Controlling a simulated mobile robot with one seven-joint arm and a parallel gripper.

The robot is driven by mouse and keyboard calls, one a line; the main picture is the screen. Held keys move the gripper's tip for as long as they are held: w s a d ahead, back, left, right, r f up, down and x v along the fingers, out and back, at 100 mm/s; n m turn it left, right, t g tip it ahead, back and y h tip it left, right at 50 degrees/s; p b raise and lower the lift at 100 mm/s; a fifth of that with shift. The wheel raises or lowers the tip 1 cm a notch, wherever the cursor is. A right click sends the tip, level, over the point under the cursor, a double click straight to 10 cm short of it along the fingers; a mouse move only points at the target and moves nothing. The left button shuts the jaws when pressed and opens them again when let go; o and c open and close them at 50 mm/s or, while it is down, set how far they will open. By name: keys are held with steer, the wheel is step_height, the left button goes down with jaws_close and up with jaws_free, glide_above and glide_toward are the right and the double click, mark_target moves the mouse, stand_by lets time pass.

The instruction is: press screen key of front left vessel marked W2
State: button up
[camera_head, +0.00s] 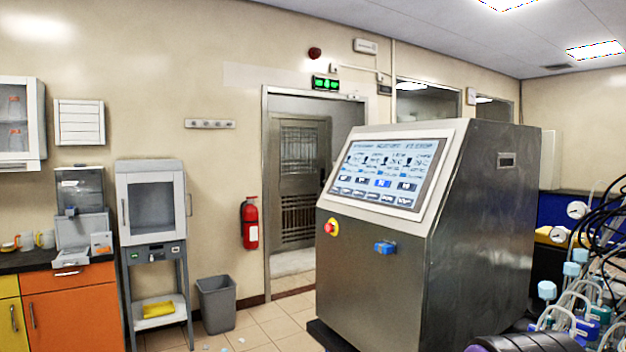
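The control screen (388,175) is on the slanted upper front of a steel cabinet (480,230), right of the middle in the head view. It is lit, with text and dark icons across the top. A row of small keys crosses its lower half; one key (383,184) is bright blue and the others are dark. More keys run along the bottom edge. The lettering is too small to read, so I cannot tell which key is marked W2.
A red emergency button (330,227) and a blue fitting (385,247) sit below the screen. Tubing and bottles (585,300) crowd the right. A grey bin (216,303) stands near the doorway. Floor (285,330) is free left of the cabinet.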

jaws_close()
stand_by(1.3)
